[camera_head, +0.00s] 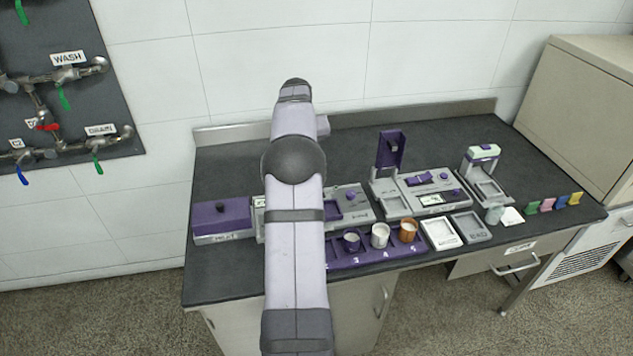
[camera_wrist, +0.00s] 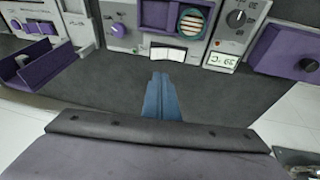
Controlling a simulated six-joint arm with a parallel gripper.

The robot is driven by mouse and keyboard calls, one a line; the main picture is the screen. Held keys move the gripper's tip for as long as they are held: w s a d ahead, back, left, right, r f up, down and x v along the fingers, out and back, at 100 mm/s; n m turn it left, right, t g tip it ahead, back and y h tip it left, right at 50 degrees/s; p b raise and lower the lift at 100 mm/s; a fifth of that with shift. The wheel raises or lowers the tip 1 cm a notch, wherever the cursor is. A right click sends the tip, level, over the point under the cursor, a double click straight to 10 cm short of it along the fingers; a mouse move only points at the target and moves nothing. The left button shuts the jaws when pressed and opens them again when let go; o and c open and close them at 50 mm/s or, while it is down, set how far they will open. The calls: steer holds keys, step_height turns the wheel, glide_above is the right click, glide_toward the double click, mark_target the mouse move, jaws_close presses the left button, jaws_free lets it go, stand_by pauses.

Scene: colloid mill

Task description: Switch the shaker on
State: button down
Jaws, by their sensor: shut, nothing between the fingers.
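My gripper (camera_wrist: 162,95) shows in the wrist view as two blue fingers, shut together with nothing between them, over the dark bench top. In that view a grey unit (camera_wrist: 135,42) with a purple knob (camera_wrist: 117,29) lies ahead and to the left of the fingertips. A small white rocker-like piece (camera_wrist: 168,53) lies just beyond the tips, apart from them. In the head view a grey unit with a purple knob (camera_head: 350,195) stands partly behind my arm. I cannot read which unit is labelled as the shaker. My gripper is hidden behind my arm in the head view.
A unit with a dial and lit readout (camera_wrist: 222,60) and a purple box (camera_wrist: 290,50) lie right in the wrist view. In the head view, a purple rack (camera_head: 375,258) holds cups. A raised purple lid (camera_head: 390,150) and grey trays (camera_head: 471,227) stand farther right.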

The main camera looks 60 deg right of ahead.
steer(key=p+x, duration=0.1)
steer(key=x, duration=0.2)
steer(key=p+x, duration=0.1)
steer(key=x, duration=0.3)
steer(key=s+p+x, duration=0.1)
steer(key=p+x, duration=0.1)
steer(key=x, duration=0.2)
steer(key=shift+s+f, duration=0.1)
steer(key=shift+s+d+f, duration=0.1)
steer(key=shift+d+f, duration=0.05)
steer(key=shift+f, duration=0.4)
steer(key=shift+s, duration=0.1)
